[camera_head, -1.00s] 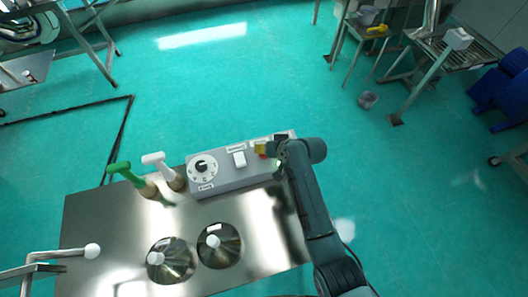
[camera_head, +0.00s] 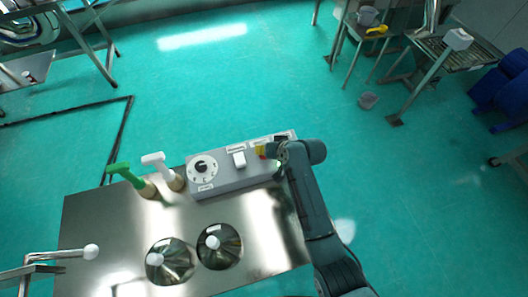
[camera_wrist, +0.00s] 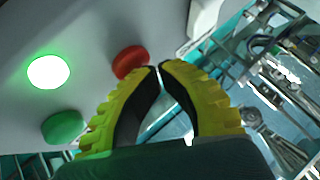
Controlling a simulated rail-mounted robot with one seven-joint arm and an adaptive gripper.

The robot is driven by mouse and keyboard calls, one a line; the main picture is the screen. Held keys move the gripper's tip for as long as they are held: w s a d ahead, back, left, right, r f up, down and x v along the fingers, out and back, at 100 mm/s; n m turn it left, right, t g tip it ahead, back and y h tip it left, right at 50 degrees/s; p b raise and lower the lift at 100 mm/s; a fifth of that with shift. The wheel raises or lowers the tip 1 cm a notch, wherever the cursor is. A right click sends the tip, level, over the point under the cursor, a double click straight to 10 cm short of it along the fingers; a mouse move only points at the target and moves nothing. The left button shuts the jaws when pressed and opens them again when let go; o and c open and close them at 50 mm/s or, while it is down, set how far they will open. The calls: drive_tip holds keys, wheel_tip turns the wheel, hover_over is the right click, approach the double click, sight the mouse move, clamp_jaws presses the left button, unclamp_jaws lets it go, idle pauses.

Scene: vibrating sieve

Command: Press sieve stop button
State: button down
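The grey control box (camera_head: 222,181) stands at the back of the steel table, with a dial and a white switch on it. In the wrist view its panel shows a red button (camera_wrist: 130,62), a green button (camera_wrist: 63,127) and a lit, white-green lamp (camera_wrist: 48,72). My gripper (camera_wrist: 158,67) has yellow ribbed fingers with tips together, empty. The tips are right beside the red button's edge; I cannot tell whether they touch it. In the head view my gripper (camera_head: 262,151) is at the right part of the box, and my arm hides part of that end.
On the steel table (camera_head: 105,220) stand two steel lids with white knobs (camera_head: 213,243) in front of the box. A green-handled brush (camera_head: 120,168) and a white-handled brush (camera_head: 154,160) are left of it.

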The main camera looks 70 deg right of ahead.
drive_tip(key=shift+a+r+p, duration=0.1)
drive_tip(key=shift+r+p, duration=0.7)
drive_tip(key=shift+r, duration=0.1)
drive_tip(key=shift+r, duration=0.15)
wheel_tip(320, 180, up, 5)
drive_tip(key=p, duration=0.4)
drive_tip(key=shift+p, duration=0.4)
